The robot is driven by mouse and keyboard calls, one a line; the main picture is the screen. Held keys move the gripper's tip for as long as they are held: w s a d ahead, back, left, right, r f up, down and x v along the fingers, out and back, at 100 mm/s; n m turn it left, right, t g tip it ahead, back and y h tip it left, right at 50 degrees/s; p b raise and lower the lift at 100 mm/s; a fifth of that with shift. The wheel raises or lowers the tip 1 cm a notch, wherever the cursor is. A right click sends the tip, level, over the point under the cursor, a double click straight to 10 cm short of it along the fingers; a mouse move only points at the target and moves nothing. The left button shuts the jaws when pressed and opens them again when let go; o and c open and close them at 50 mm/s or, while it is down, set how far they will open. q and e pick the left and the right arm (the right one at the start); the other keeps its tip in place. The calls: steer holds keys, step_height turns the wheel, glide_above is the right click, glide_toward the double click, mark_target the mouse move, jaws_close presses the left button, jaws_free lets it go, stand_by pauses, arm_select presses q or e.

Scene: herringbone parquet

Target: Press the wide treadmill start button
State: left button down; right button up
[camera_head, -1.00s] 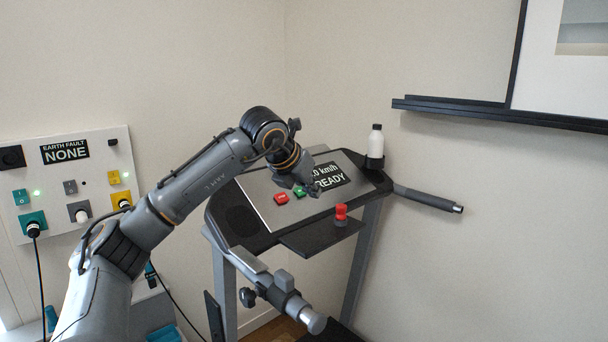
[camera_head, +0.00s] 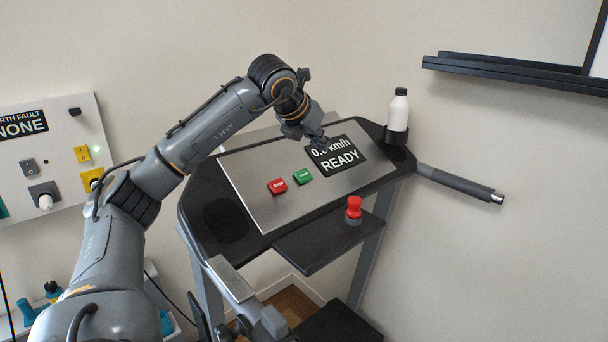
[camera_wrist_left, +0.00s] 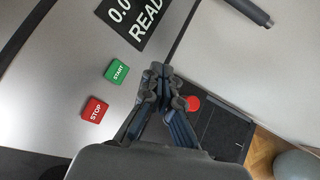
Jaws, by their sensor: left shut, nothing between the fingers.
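The green START button (camera_head: 302,176) sits on the grey treadmill console (camera_head: 262,205), just right of the red STOP button (camera_head: 277,186). The display (camera_head: 338,158) beside it reads 0.0 km/h READY. My left gripper (camera_head: 318,143) is shut and empty, raised near the display's upper left part, apart from the buttons. In the left wrist view the START button (camera_wrist_left: 117,71) lies up and left of the fingertips (camera_wrist_left: 160,72), with the STOP button (camera_wrist_left: 95,109) farther left and lower. My right gripper is out of view.
A red knob (camera_head: 353,208) stands on the black shelf (camera_head: 315,240) below the console. A white bottle (camera_head: 398,112) stands in a holder at the console's right corner. A handrail (camera_head: 460,186) reaches right. A wall panel (camera_head: 45,150) with switches is at left.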

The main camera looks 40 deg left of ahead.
mark_target(303, 176)
arm_select(q)
steer(key=a+f+b, duration=0.1)
steer(key=f, duration=0.1)
steer(key=a+f+b, duration=0.1)
steer(key=f+b, duration=0.1)
steer(key=a+f+b, duration=0.1)
steer(key=f, duration=0.1)
steer(key=shift+w+a+f, duration=0.2)
steer(key=shift+a, duration=0.2)
steer(key=shift+w+a+f+b, duration=0.1)
steer(key=shift+a+f+b, duration=0.2)
steer(key=shift+f+b, duration=0.25)
steer(key=shift+a, duration=0.15)
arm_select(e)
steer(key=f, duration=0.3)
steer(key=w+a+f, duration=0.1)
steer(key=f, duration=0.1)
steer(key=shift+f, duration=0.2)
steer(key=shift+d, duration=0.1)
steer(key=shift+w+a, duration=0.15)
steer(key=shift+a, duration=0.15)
arm_select(q)
steer(key=shift+f, duration=0.1)
steer(key=shift+a+f+b, duration=0.2)
steer(key=shift+f+b, duration=0.05)
steer(key=shift+b, duration=0.05)
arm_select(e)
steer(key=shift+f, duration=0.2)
